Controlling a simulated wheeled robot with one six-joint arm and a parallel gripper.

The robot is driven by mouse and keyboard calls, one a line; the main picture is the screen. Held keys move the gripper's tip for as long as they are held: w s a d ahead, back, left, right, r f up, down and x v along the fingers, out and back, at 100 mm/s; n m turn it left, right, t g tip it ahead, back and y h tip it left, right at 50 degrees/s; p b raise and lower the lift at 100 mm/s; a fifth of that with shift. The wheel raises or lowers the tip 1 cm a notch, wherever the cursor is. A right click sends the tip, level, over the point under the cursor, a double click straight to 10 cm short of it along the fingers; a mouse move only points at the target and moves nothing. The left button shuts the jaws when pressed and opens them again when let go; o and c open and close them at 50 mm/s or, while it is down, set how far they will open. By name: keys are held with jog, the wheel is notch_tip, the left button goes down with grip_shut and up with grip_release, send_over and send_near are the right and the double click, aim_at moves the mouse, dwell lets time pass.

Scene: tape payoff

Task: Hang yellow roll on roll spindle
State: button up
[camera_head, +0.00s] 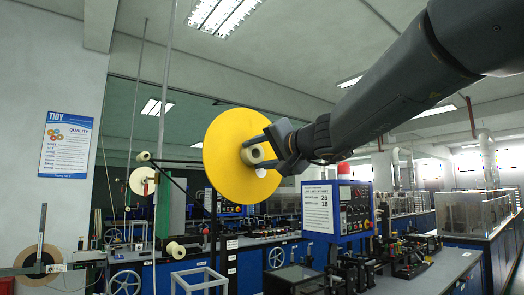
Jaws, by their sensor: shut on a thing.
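The yellow roll (226,135) is a large, thin yellow disc with a pale hub (257,153), held up in the air near the middle of the head view. My gripper (262,153) comes from the upper right and is shut on the hub, its fingers on either side. The disc's face is turned partly towards the camera. A dark frame with a horizontal bar (180,162) stands behind and left of the roll. I cannot make out the roll spindle for certain; the disc hides part of the frame.
Pale rollers (143,157) and (175,250) are on the machine at the left. A blue control box (337,210) stands below and right of the roll. A white open frame (202,281) is at the front. Thin vertical poles rise at the left.

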jog(key=shift+p+x, duration=0.75)
jog(key=shift+x, duration=1.75)
jog(key=shift+w+a+b, duration=0.1)
jog(key=shift+a+b, duration=0.05)
jog(key=shift+b, duration=0.45)
jog(key=shift+b+x, duration=0.5)
jog(key=shift+x, duration=1.05)
jog(key=shift+w+a, duration=0.2)
jog(key=shift+w, duration=0.1)
jog(key=shift+w+a, duration=0.45)
jog(key=shift+w, duration=0.15)
jog(key=shift+w+a, duration=0.15)
jog(key=shift+w, duration=0.1)
jog(key=shift+b+x, duration=0.45)
jog(key=shift+x, duration=1.35)
jog(key=shift+f+b, duration=0.25)
jog(key=shift+b, duration=0.4)
